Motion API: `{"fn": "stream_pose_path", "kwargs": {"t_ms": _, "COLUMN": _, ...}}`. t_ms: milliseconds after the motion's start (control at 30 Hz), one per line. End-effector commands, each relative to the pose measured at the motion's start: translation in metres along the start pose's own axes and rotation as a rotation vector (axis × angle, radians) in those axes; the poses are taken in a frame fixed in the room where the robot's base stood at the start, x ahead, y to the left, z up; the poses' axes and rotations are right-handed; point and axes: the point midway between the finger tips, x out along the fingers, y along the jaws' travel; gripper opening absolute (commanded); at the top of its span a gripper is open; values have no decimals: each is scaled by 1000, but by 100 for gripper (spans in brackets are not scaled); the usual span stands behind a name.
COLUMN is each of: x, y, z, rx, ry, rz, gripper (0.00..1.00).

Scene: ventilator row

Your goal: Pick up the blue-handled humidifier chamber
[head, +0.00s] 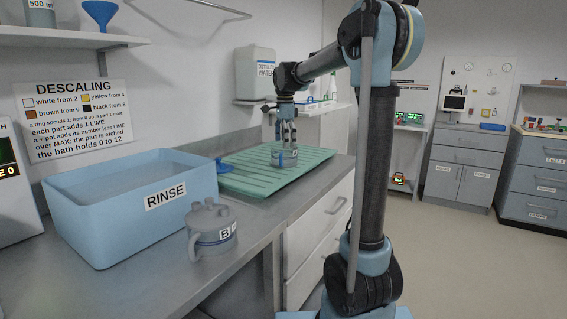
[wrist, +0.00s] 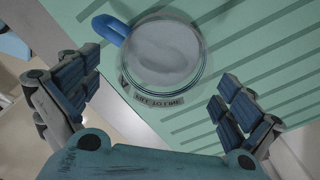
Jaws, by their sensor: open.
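The blue-handled humidifier chamber (wrist: 165,55) is a round, clear-rimmed cup on the green ribbed mat. Its blue handle (wrist: 111,29) points to the upper left in the wrist view, and a small label (wrist: 158,99) shows by its near rim. In the head view the chamber (head: 284,159) stands upright near the mat's front edge, with a blue band. My gripper (head: 286,138) points down just above it. In the wrist view my gripper (wrist: 157,95) has its fingers spread wide, with the chamber beyond them, not gripped.
A grey lidded chamber marked B (head: 212,232) stands on the counter beside the blue RINSE tub (head: 120,225). A blue object (head: 224,167) lies at the left of the green mat (head: 245,182). A white water container (head: 256,73) is behind. The counter's front edge is close to the mat.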

Motion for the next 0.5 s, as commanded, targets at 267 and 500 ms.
{"fn": "stream_pose_path", "kwargs": {"t_ms": 267, "x": 30, "y": -5, "z": 3, "rx": -1, "ry": 0, "rz": 0, "gripper": 100}}
{"fn": "stream_pose_path", "kwargs": {"t_ms": 500, "x": 51, "y": -6, "z": 3, "rx": -1, "ry": 0, "rz": 0, "gripper": 100}}
